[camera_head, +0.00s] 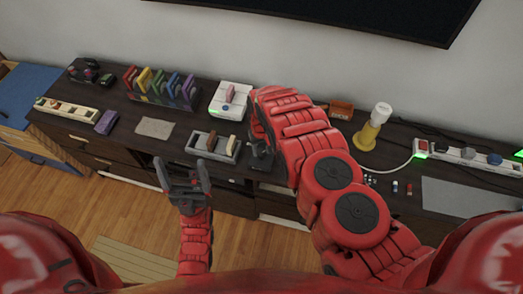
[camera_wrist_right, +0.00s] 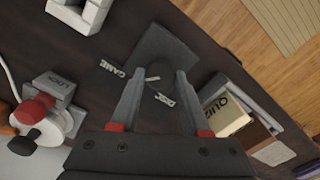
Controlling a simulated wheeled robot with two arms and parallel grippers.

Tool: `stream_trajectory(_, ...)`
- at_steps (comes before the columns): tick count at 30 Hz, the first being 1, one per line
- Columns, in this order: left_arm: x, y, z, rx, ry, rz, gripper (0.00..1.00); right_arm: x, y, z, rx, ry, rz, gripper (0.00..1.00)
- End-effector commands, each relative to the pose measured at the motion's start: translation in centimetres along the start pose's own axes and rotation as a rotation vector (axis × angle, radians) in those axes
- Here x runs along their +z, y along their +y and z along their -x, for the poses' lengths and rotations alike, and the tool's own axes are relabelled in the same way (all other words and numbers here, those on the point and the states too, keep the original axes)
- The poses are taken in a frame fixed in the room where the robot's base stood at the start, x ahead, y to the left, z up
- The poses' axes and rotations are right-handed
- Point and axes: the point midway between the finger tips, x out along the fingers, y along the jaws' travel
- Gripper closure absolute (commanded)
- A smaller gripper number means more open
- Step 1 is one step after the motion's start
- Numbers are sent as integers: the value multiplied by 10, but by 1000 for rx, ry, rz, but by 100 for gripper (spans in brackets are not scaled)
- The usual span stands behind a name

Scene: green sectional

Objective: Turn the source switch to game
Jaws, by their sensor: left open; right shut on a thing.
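The source switch shows in the right wrist view as a dark square base (camera_wrist_right: 163,48) with a round dark knob (camera_wrist_right: 160,74). A white GAME label (camera_wrist_right: 112,68) lies to the left of the knob and a DISC label (camera_wrist_right: 165,100) lies below it. My right gripper (camera_wrist_right: 159,80) is shut on the knob, one finger on each side. I cannot tell which label the knob points to. In the head view, my right gripper (camera_head: 262,158) is at the console's front edge and hides most of the switch. My left gripper (camera_head: 186,178) is open and empty, in front of the console.
On the dark console (camera_head: 200,92), a grey tray (camera_head: 213,147) with cartridges stands just left of the right gripper. A white console (camera_head: 231,99) stands behind it. A yellow-and-white bottle (camera_head: 373,127) and a power strip (camera_head: 470,158) are to the right.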

Motion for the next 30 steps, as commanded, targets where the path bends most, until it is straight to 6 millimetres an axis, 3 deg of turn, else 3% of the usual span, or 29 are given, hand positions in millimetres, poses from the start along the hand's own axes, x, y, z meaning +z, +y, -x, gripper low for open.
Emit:
stream_trajectory(16,0,0,1,0,0,0,11,-1,0,1,0,3,-27,100)
stream_trajectory(17,0,0,1,0,0,0,11,-1,0,0,0,2,-27,49)
stream_trajectory(21,0,0,1,0,0,0,11,0,0,0,0,2,-26,24)
stream_trajectory(30,0,0,2,0,0,0,11,0,0,0,0,1,-25,24)
